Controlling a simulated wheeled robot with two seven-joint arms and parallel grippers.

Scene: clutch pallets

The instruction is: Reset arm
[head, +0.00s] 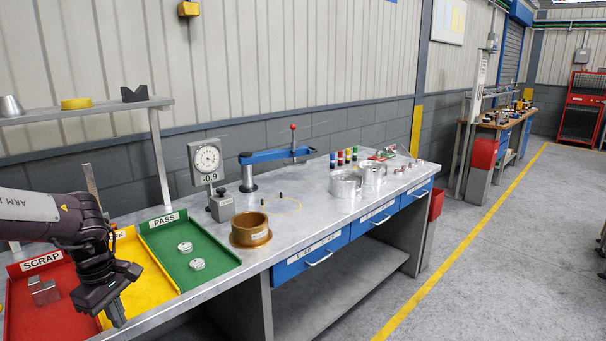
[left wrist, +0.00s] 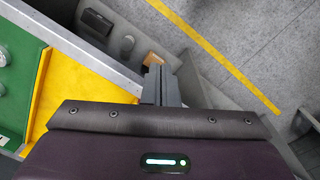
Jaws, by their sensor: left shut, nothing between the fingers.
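My left arm comes in from the left in the head view. Its gripper (head: 118,318) points down over the front edge of the bench, by the red and yellow trays, with its fingers shut and empty. In the left wrist view the shut fingers (left wrist: 160,84) show beyond the dark gripper body, with floor and bench edge below them. My right gripper is in neither view.
The red SCRAP tray (head: 25,320) holds grey metal pieces. The yellow tray (head: 152,285) is partly hidden by my arm. The green PASS tray (head: 185,232) holds two round discs. A brass-coloured cup (head: 250,232), dial gauge (head: 207,160) and blue lever tool (head: 275,155) stand right of them.

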